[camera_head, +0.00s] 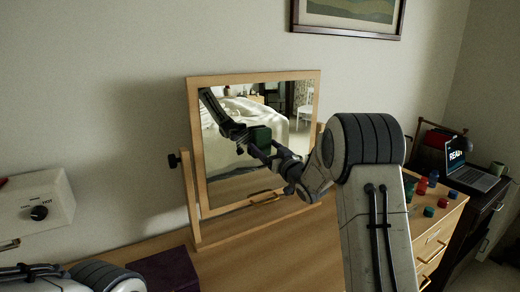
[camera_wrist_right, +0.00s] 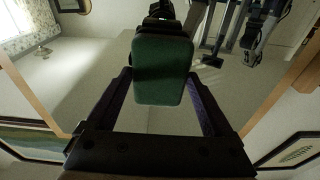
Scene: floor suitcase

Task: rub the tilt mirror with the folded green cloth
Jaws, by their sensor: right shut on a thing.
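The tilt mirror (camera_head: 295,105) has a light wooden frame on a wooden stand and leans against nothing visible. It fills the background of the right wrist view, its glass (camera_wrist_right: 80,90) showing a reflected room and arm. The folded green cloth (camera_head: 260,134) is a small dark green pad in front of the glass; it also shows centrally in the right wrist view (camera_wrist_right: 162,85). My right gripper (camera_head: 264,150) is shut on the cloth, facing the mirror. Whether the cloth touches the glass I cannot tell. My left gripper is out of view; only part of its arm shows lower left.
A dark purple box (camera_head: 165,271) lies on the wooden top left of the stand. A white box with a black knob (camera_head: 35,208) is at far left. Several coloured pieces (camera_head: 429,211) sit at right, with a laptop (camera_head: 478,176) and mug (camera_head: 498,168) beyond.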

